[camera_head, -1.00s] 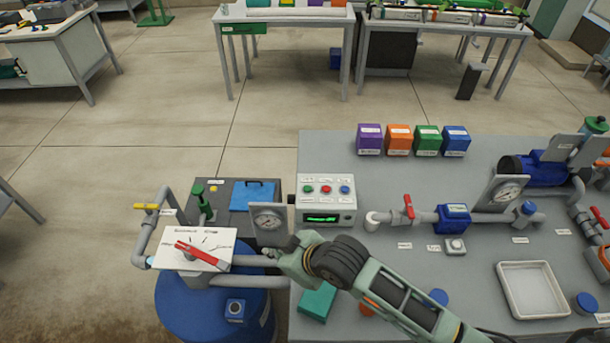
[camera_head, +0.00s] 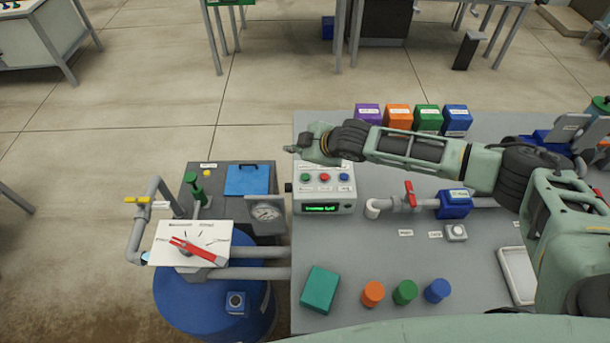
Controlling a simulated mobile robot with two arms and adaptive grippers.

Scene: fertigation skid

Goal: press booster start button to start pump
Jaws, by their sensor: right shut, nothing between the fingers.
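A pale control box (camera_head: 325,207) stands at the table's left side. Its top carries a green button (camera_head: 305,178), a red button (camera_head: 324,178) and a blue button (camera_head: 343,177), and its front has a lit green display (camera_head: 321,208). The button labels are too small to read, so I cannot tell which is booster start. My right gripper (camera_head: 289,149) is shut and empty. In the picture it lies just above and left of the box's top edge, pointing left, with my right arm crossing behind the buttons. My left gripper is not in view.
A white dial plate with a red lever (camera_head: 197,248) sits over a blue barrel (camera_head: 222,320). A gauge (camera_head: 266,214) stands beside the box. A red-handled valve (camera_head: 410,194) and a grey button unit (camera_head: 456,232) are to the right. Coloured caps (camera_head: 405,292) and a teal block (camera_head: 320,289) lie in front.

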